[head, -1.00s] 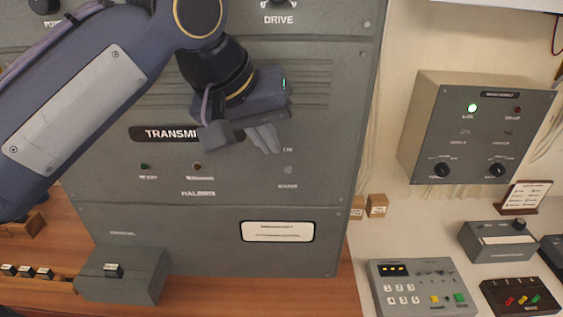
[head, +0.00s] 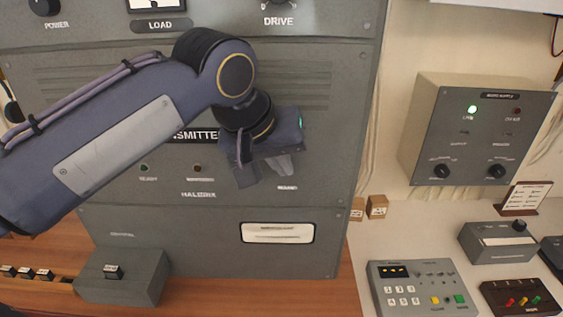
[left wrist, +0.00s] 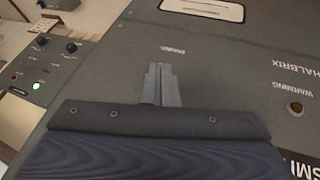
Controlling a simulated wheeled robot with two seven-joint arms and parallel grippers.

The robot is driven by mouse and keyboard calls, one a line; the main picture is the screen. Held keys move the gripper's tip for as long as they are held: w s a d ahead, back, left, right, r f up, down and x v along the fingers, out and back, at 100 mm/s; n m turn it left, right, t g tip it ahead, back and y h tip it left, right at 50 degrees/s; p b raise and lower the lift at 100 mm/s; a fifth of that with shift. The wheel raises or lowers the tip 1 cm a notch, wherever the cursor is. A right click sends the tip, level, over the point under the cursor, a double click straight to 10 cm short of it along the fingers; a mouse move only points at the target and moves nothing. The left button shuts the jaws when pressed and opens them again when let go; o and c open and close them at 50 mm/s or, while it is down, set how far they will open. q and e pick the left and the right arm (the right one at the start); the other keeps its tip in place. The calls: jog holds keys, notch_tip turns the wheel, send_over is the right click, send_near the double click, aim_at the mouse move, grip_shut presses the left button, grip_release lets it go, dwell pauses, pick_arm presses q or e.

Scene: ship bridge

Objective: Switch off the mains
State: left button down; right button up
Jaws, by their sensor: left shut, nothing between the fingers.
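The grey transmitter cabinet (head: 110,185) fills the left and middle of the head view. Its mains label (head: 287,187) shows just below my left gripper (head: 281,166); it also shows in the left wrist view (left wrist: 172,50). The switch above that label is hidden behind the gripper in the head view and is not visible in the wrist view. My left gripper is shut and empty, with its fingertips (left wrist: 161,68) close to the panel by the label. I cannot tell whether they touch anything. My right gripper is out of view.
A ready lamp (head: 144,168) and a warning lamp (head: 197,168) sit left of the gripper. A wall box (head: 478,130) with a lit green lamp hangs to the right. A keypad unit (head: 420,287) stands on the white desk below it. A grey box (head: 120,275) stands at the cabinet's foot.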

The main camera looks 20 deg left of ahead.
pick_arm(q)
jog(key=shift+s+f+b, duration=0.15)
jog(key=shift+b, duration=0.25)
jog(key=shift+t, duration=0.3)
jog(key=t+b, duration=0.2)
jog(key=b, duration=0.2)
jog(key=s+f+m+t+b, duration=0.1)
jog(key=t+b, duration=0.1)
jog(key=b, duration=0.2)
jog(key=f+t+y+b, duration=0.1)
jog(key=t+b, duration=0.1)
jog(key=b, duration=0.2)
jog(key=shift+s+d+f, duration=0.15)
jog(key=shift+d, duration=0.1)
jog(key=shift+r+p, duration=0.7)
jog(key=shift+r, duration=0.1)
